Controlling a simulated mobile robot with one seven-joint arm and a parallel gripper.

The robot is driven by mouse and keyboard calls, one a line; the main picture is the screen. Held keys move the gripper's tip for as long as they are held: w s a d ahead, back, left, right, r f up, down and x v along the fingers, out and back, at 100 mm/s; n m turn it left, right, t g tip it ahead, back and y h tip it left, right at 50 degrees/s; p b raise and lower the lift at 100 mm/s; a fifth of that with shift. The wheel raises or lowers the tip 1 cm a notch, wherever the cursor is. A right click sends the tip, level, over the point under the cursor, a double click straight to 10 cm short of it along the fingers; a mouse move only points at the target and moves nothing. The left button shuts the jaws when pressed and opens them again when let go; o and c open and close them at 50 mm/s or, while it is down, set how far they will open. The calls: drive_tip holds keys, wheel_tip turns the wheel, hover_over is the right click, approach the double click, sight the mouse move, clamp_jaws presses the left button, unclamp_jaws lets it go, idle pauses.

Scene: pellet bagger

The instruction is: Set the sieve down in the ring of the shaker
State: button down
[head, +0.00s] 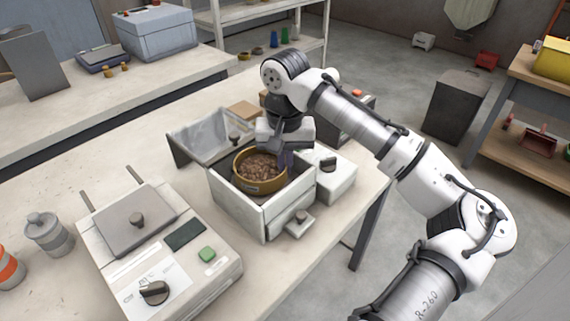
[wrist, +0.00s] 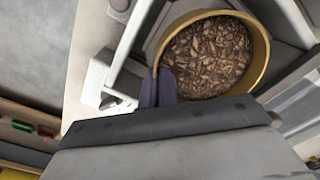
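The sieve (head: 245,182) is a round brass-coloured pan filled with brown chips or pellets. It sits level within the open top of a white box-shaped machine, apparently the shaker (head: 238,207), whose lid stands open. The sieve also shows in the wrist view (wrist: 262,55), with grey machine walls around it. My gripper (head: 284,160) reaches down from above at the sieve's right rear rim. In the wrist view its dark fingers (wrist: 158,88) are close together on the rim, shut on it. The ring is hidden below the sieve, so I cannot tell whether the sieve touches it.
A white machine with a grey lid (head: 130,218) and green button stands at the front left, beside a grey jar (head: 47,233). The raised lid (head: 193,136) stands behind the sieve, and a white control box (head: 335,178) is to its right. Bare bench (head: 275,262) shows in front.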

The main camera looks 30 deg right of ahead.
drive_tip(key=shift+f, duration=0.55)
drive_tip(key=c, duration=1.7)
unclamp_jaws()
drive_tip(key=shift+f, duration=0.1)
wheel_tip(320, 180, up, 12)
drive_tip(key=shift+r+b, duration=0.15)
drive_tip(key=shift+b, duration=0.4)
